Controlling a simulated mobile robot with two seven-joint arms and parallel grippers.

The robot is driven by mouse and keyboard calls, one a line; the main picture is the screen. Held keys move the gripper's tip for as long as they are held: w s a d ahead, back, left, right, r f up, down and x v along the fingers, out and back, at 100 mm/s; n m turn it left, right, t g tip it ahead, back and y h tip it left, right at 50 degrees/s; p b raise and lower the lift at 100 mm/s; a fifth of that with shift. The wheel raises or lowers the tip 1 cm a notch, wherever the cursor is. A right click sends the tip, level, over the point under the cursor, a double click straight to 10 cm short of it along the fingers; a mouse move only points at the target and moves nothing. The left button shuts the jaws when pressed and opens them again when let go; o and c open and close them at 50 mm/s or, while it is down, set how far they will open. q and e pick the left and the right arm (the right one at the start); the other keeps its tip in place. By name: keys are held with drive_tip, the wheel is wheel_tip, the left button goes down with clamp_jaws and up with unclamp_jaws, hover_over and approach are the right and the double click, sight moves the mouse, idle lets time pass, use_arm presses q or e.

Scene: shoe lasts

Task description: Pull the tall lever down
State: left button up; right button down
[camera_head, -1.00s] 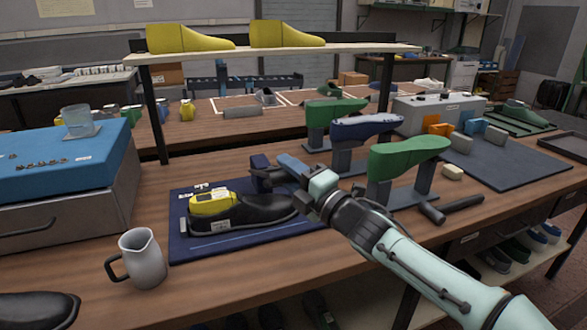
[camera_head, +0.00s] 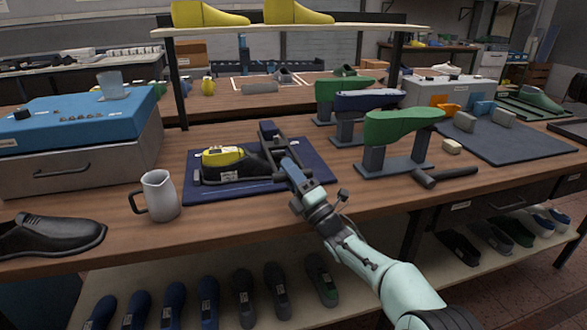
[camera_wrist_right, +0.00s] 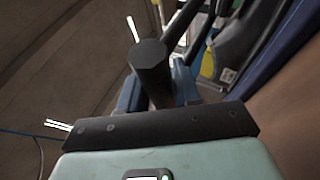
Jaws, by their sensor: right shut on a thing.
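A blue-black mat or base (camera_head: 245,185) on the bench carries a black shoe with a yellow last (camera_head: 222,156) in it. A dark blue upright post (camera_head: 267,132) stands behind the shoe's right end. My right gripper (camera_head: 290,168) reaches in from the lower right, just right of the shoe, and is shut on the lever. The lever's dark, round-ended bar (camera_wrist_right: 150,60) shows close up in the right wrist view, tilted, with its end towards the camera. My gripper hides part of the lever in the head view. My left gripper is not in view.
A grey jug (camera_head: 160,196) and a black shoe (camera_head: 48,236) stand to the left. Green lasts on stands (camera_head: 400,128) and a hammer (camera_head: 445,176) are to the right. A raised shelf with yellow lasts (camera_head: 298,13) spans the back. The bench front between jug and gripper is clear.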

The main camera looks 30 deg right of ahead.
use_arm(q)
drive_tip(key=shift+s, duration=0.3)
use_arm(e)
drive_tip(key=shift+s+a+n+y, duration=0.1)
drive_tip(key=shift+a+n+y, duration=0.25)
drive_tip(key=shift+y, duration=0.15)
drive_tip(key=c, duration=1.1)
unclamp_jaws()
drive_tip(key=shift+c, duration=0.2)
drive_tip(key=shift+o, duration=1.3)
drive_tip(key=shift+s+r, duration=0.1)
drive_tip(key=shift+s, duration=0.1)
drive_tip(key=shift+f, duration=0.25)
